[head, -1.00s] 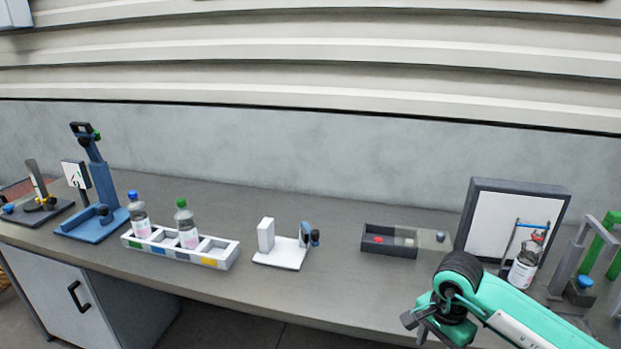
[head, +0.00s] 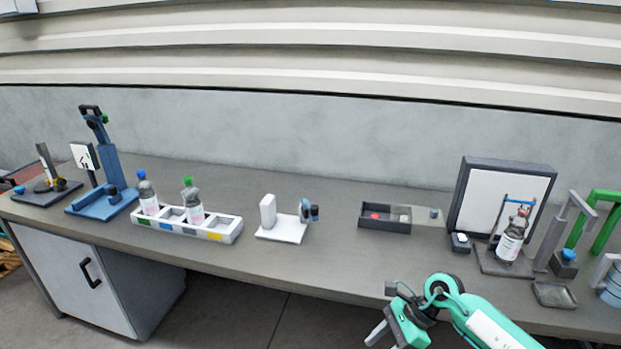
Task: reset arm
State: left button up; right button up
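My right arm (head: 470,316) comes in from the lower right, and its gripper (head: 384,338) is near the bottom edge, in front of the bench (head: 330,265). The gripper's fingers are partly cut off by the picture's edge, so its opening is unclear; no held object shows. My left gripper is out of view. A labelled bottle (head: 509,246) stands in a holder before a white-faced panel (head: 503,198) at the right. A blue-capped bottle (head: 148,195) and a green-capped bottle (head: 192,203) stand in a white rack (head: 226,231) at the left.
A blue stand (head: 108,170) is at the far left. A white device (head: 282,228) and a dark tray (head: 385,228) with a red item sit mid-bench. A small grey tray (head: 554,295) and a green frame (head: 597,225) are at the right. Bench front between is clear.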

jog(key=w+a+f+m+t+y, duration=0.25)
jog(key=f+m+t+y, duration=0.2)
jog(key=m, duration=0.35)
jog(key=w+a+f+m+t+y, duration=0.1)
jog(key=w+f+m+t+y, duration=0.2)
jog(key=f+m, duration=0.45)
jog(key=s+d+f+m+t+h, duration=0.3)
jog(key=d+f+m+h, duration=0.15)
jog(key=f+m, duration=0.55)
jog(key=s+d+f+m+t+h, duration=0.3)
jog(key=d+f+m+t+h, duration=0.15)
jog(key=f+m, duration=0.55)
jog(key=s+d+f+m+g+h, duration=0.3)
jog(key=s+f+m, duration=0.2)
jog(key=s+f, duration=0.4)
jog(key=s+d+f+m+g+h, duration=0.25)
jog(key=s+f+m, duration=0.25)
jog(key=s+f, duration=0.4)
jog(key=s+f+m+g, duration=0.3)
jog(key=s, duration=1)
jog(key=s+f+m+g+h, duration=0.1)
jog(key=s+f+m+g, duration=0.2)
jog(key=s, duration=1)
jog(key=shift+f+m, duration=0.35)
jog(key=shift+m, duration=0.1)
